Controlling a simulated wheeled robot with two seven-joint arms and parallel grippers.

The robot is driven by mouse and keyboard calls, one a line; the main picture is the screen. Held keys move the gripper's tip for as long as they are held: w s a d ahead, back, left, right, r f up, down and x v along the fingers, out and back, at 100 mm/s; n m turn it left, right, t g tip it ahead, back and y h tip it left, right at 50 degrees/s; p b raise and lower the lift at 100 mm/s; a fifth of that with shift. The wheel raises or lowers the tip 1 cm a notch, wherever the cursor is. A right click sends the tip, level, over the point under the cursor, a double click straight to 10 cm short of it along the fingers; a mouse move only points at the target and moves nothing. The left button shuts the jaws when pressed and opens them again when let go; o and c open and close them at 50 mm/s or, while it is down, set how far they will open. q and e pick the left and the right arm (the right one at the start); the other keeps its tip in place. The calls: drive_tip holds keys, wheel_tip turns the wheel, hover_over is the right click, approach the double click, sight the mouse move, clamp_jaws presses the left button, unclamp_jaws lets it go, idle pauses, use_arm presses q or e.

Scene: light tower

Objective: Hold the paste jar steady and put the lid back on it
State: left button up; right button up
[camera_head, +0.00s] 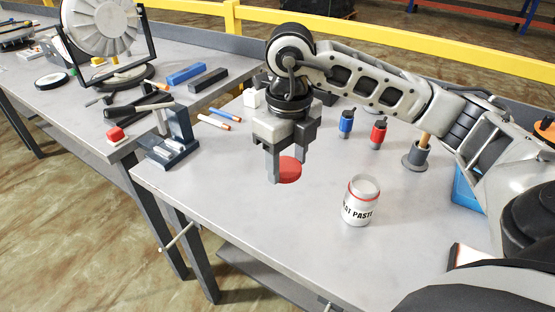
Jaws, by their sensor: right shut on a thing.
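The paste jar (358,202) is white with black lettering and a red line near its rim. It stands upright and open-topped on the grey table. My right gripper (287,168) is shut on the red lid (289,170), to the left of the jar and apart from it. The lid looks to be held just above the table, but the exact gap cannot be told. My left gripper is not in view.
Blue and orange sticks (222,117) lie at the back left.

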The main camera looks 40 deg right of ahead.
drive_tip(key=s, duration=0.1)
drive_tip(key=s+a+r, duration=0.1)
drive_tip(key=s, duration=0.1)
drive_tip(key=s+r, duration=0.1)
drive_tip(key=shift+s+a, duration=0.15)
drive_tip(key=shift+a, duration=0.1)
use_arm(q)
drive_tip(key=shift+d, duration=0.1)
use_arm(e)
drive_tip(key=w+a+f+n, duration=0.1)
drive_tip(key=a+f+n, duration=0.1)
drive_tip(key=n, duration=0.9)
drive_tip(key=w+a+f+n, duration=0.2)
drive_tip(key=n, duration=0.9)
drive_tip(key=w+a+f+n, duration=0.1)
drive_tip(key=a+f+n, duration=0.1)
drive_tip(key=n, duration=1)
drive_tip(key=shift+w+a+f, duration=0.25)
drive_tip(key=shift+f, duration=0.3)
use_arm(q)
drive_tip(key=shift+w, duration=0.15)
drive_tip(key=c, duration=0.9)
use_arm(e)
drive_tip(key=shift+d, duration=0.15)
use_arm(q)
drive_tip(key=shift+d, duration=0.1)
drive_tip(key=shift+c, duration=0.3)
use_arm(e)
drive_tip(key=shift+s, duration=0.1)
